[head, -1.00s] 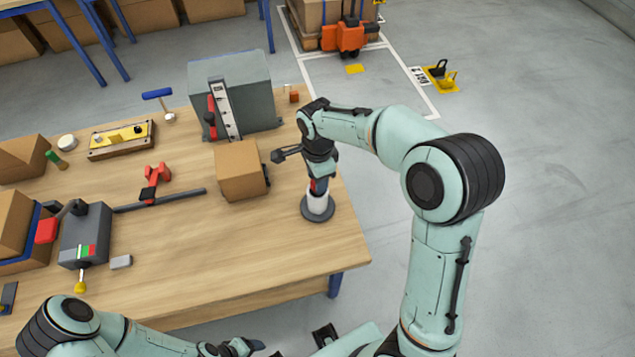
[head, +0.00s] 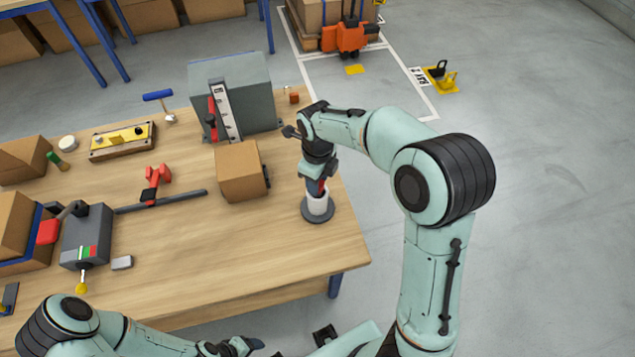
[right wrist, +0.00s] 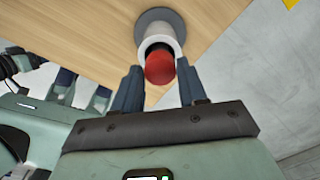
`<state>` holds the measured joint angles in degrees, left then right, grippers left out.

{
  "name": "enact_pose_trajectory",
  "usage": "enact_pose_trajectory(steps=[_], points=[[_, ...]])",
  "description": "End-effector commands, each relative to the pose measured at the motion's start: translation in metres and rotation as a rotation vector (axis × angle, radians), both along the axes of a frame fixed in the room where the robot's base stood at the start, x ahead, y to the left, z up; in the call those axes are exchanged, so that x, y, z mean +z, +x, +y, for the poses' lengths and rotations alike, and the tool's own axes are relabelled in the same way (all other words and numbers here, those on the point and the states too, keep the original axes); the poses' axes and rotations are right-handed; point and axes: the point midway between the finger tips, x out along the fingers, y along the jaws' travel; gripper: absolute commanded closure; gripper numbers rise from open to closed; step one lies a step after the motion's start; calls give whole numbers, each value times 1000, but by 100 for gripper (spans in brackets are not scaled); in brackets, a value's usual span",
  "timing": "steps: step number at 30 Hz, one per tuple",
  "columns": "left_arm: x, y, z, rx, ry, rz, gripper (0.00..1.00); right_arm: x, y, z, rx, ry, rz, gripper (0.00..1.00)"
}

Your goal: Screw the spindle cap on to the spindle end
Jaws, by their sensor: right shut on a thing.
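The red cap (right wrist: 160,68), which I take for the spindle cap, is between the fingers of my right gripper (right wrist: 159,78), which is shut on it. Its red also shows in the head view below the gripper (head: 318,182). The gripper points down over a white upright post (head: 317,204) on a round grey base (head: 304,213), seemingly the spindle end. In the right wrist view, the cap overlaps the white ring of the post (right wrist: 146,46); a dark part shows inside. Whether they touch is unclear. My left gripper (head: 242,346) is low, off the table's front edge; its fingers are unclear.
A cardboard box (head: 239,172) stands just left of the post on the wooden table (head: 230,240). A large grey box (head: 250,95) is behind. A red clamp (head: 156,180) and a grey device (head: 86,236) are farther left. The table front is clear.

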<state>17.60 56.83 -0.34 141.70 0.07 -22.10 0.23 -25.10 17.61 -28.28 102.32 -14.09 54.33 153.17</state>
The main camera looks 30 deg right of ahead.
Motion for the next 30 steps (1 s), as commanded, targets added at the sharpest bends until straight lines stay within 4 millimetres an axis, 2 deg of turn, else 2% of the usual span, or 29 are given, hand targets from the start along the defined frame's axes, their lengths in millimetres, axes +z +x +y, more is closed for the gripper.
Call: enact_pose_trajectory(steps=[3,7,20,26,28,30], points=[[6,5,0,0,0,-6,31,2,1,1,-195,0,0,80],[12,9,0,0,0,-10,31,3,1,1,-346,0,0,80],[15,12,0,0,0,-13,31,1,0,1,-403,1,3,80],[34,28,0,0,0,-32,31,5,1,2,-498,-3,1,80],[49,45,0,0,0,-51,31,7,3,2,-572,-5,3,79],[62,62,0,0,0,-70,31,8,4,1,-657,-6,2,84]])
